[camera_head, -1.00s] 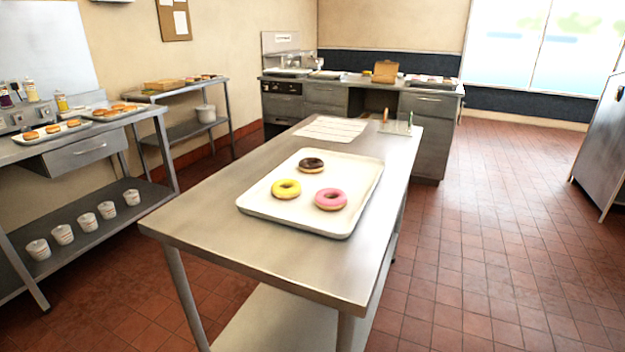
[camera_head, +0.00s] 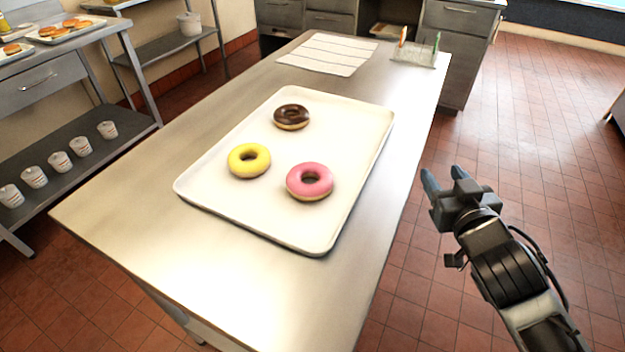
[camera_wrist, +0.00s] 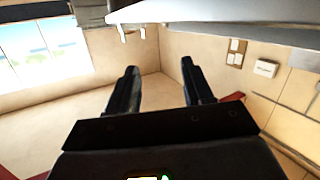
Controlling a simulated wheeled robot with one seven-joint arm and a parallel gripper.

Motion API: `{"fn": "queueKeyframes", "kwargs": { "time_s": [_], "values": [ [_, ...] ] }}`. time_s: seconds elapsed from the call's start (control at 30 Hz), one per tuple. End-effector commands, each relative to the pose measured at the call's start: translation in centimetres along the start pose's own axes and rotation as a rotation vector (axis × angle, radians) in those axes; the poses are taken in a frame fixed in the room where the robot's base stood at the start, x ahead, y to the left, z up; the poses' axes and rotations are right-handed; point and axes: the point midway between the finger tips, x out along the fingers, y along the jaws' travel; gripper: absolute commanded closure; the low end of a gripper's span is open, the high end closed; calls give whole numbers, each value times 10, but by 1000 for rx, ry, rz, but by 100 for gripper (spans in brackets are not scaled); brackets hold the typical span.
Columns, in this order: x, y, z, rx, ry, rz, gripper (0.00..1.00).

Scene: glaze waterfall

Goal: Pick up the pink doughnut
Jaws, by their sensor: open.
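The pink doughnut (camera_head: 310,194) lies flat on a white tray (camera_head: 262,213) on the metal table, at the tray's near right part. A yellow doughnut (camera_head: 236,164) lies to its left, and a chocolate doughnut (camera_head: 291,123) lies farther back; both are apart from it. My gripper (camera_head: 444,180) is off the table's right edge, to the right of the pink doughnut, open and empty. In the wrist view, the two dark fingers (camera_wrist: 160,90) are spread with nothing between them. No doughnut shows in the wrist view.
The metal table (camera_head: 210,270) has bare room in front of the tray. A side shelf (camera_head: 75,178) with several cups is at the left. Open tiled floor is on the right.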

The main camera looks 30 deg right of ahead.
Motion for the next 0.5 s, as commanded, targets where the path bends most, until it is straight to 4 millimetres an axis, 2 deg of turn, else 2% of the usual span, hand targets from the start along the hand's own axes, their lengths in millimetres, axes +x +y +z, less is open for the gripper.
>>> {"fn": "queueKeyframes", "kwargs": {
  "time_s": [0.03,0.2,0.4,0.5],
  "values": [
    [19,3,-14,44,11,48,49],
    [68,22,-50,220,13,226,49],
    [105,36,-79,488,-17,430,49],
    [117,37,-86,637,-52,528,49]
  ]
}}
